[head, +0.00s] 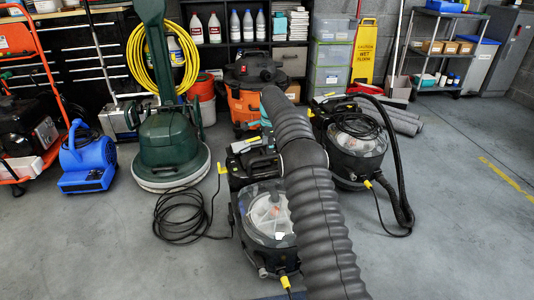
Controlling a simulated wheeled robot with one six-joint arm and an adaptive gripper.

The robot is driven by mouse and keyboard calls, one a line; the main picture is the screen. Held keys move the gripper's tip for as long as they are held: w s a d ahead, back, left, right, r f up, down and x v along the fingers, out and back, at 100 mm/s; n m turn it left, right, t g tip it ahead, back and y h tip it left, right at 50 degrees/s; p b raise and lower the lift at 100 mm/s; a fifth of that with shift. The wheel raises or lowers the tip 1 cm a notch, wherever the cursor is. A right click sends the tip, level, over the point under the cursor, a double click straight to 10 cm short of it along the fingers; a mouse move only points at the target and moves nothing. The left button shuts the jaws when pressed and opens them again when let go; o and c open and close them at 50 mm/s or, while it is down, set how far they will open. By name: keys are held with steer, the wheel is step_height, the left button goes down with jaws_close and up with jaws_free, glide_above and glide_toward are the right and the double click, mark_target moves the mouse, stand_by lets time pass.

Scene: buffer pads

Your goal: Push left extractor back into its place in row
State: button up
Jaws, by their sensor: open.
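Two black carpet extractors with clear domed tanks stand on the grey floor. The left extractor (266,214) stands forward of the right extractor (357,143), nearer to me. A yellow-tipped cord hangs at its front. My grey ribbed arm reaches up from the bottom edge and crosses in front of the left extractor, hiding its right side. My gripper does not show; the far end of the arm ends near the orange vacuum. Whether anything touches the extractor cannot be seen.
A green floor machine (170,140) stands left of the extractors, with a black cord (180,215) coiled on the floor. A blue blower (86,160) is farther left. An orange vacuum (245,103) stands behind. Black hose (400,190) lies right. Floor at far right is clear.

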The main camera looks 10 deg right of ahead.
steer(key=shift+s+r, duration=0.2)
steer(key=shift+r, duration=0.7)
steer(key=shift+s+r, duration=0.15)
steer(key=shift+r, duration=0.7)
steer(key=shift+s+r, duration=0.2)
steer(key=shift+r, duration=0.7)
